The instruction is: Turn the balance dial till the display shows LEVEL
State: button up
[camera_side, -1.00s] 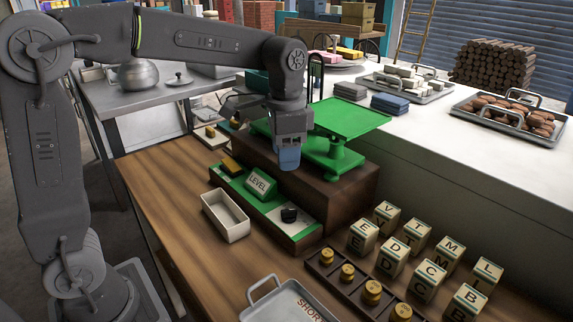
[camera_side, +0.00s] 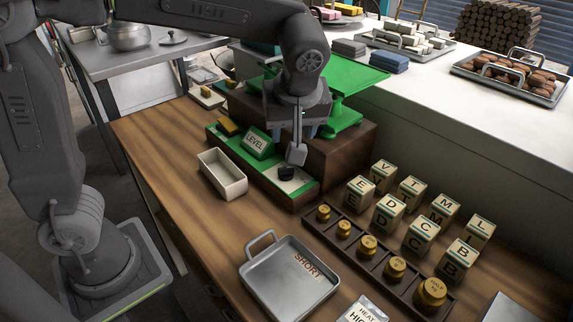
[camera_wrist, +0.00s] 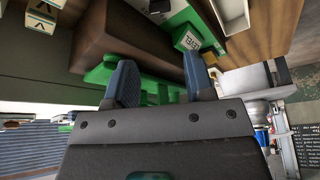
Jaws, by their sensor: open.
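The black balance dial (camera_side: 286,173) sits on a white plate at the near end of the green scale base (camera_side: 304,186). The display (camera_side: 257,143) on that base reads LEVEL. The display also shows in the wrist view (camera_wrist: 188,38). My gripper (camera_side: 297,154) is just above and slightly right of the dial in the side view, and looks apart from it. Its two blue-grey fingers stand open in the wrist view (camera_wrist: 162,80), with nothing held between them.
A brown block (camera_side: 338,152) carries the green scale beside the base. A cream tray (camera_side: 222,174) stands to the left. A metal pan (camera_side: 290,282) marked SHORT, a rack of brass weights (camera_side: 367,246) and several letter blocks (camera_side: 423,232) stand in front and right.

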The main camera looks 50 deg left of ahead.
aim_at(286, 168)
jog(key=x, duration=1.3)
jog(key=shift+w+a+f, duration=0.1)
jog(key=shift+a+f, duration=0.1)
jog(key=shift+f, duration=0.1)
jog(key=shift+c, duration=0.2)
jog(key=c, duration=0.6)
